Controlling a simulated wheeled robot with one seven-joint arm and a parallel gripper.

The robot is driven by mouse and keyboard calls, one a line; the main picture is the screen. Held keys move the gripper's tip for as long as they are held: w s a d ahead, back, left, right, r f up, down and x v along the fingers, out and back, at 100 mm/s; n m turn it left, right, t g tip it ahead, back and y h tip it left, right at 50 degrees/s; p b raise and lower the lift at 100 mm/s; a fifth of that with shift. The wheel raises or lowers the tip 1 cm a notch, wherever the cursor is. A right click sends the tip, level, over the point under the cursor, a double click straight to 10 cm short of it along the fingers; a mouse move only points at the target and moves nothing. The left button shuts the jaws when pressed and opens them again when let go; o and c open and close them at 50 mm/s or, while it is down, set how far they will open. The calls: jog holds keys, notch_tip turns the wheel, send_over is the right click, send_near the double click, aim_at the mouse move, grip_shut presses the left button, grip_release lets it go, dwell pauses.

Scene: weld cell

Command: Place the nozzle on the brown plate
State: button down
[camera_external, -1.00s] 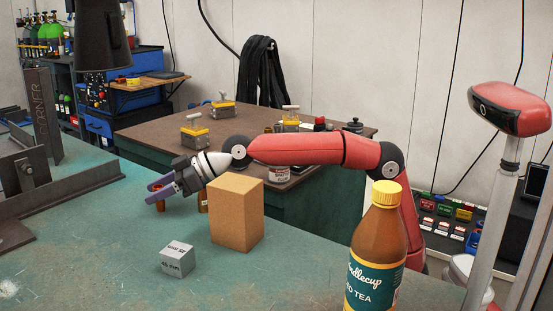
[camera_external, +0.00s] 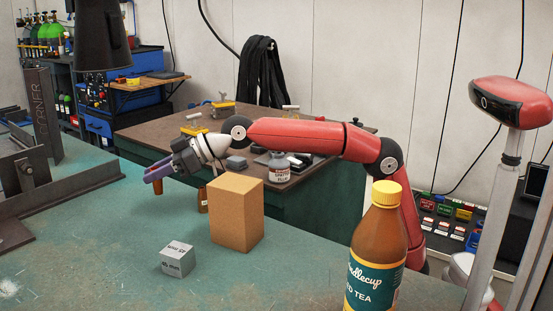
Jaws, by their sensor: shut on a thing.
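My gripper (camera_external: 151,176) has purple fingers and is shut on a small copper-brown piece, which I take to be the nozzle (camera_external: 157,188). It holds the piece above the green worktable (camera_external: 120,255), left of the tall tan block (camera_external: 236,215). The fingers cover part of the piece. I cannot make out a separate brown plate in this view; the tan block may hide part of the table behind it.
A grey labelled cube (camera_external: 177,260) sits in front of the tan block. A small brown bottle (camera_external: 203,200) stands behind the block's left side. A large tea bottle (camera_external: 377,255) stands at front right. Dark steel fixtures (camera_external: 70,190) are at left.

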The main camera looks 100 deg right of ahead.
aim_at(159, 194)
notch_tip(159, 194, up, 6)
jog(key=shift+f+p, duration=0.25)
jog(key=shift+p, duration=0.45)
jog(key=shift+f, duration=0.1)
notch_tip(159, 194, down, 10)
jog(key=b, duration=0.3)
jog(key=shift+r, duration=0.2)
jog(key=v, duration=0.4)
jog(key=b+v, duration=0.1)
jog(key=v, duration=0.1)
jog(key=shift+s+d+f, duration=0.1)
jog(key=shift+s+f, duration=0.1)
jog(key=shift+s, duration=0.15)
jog(key=shift+s+r, duration=0.2)
jog(key=shift+s, duration=0.35)
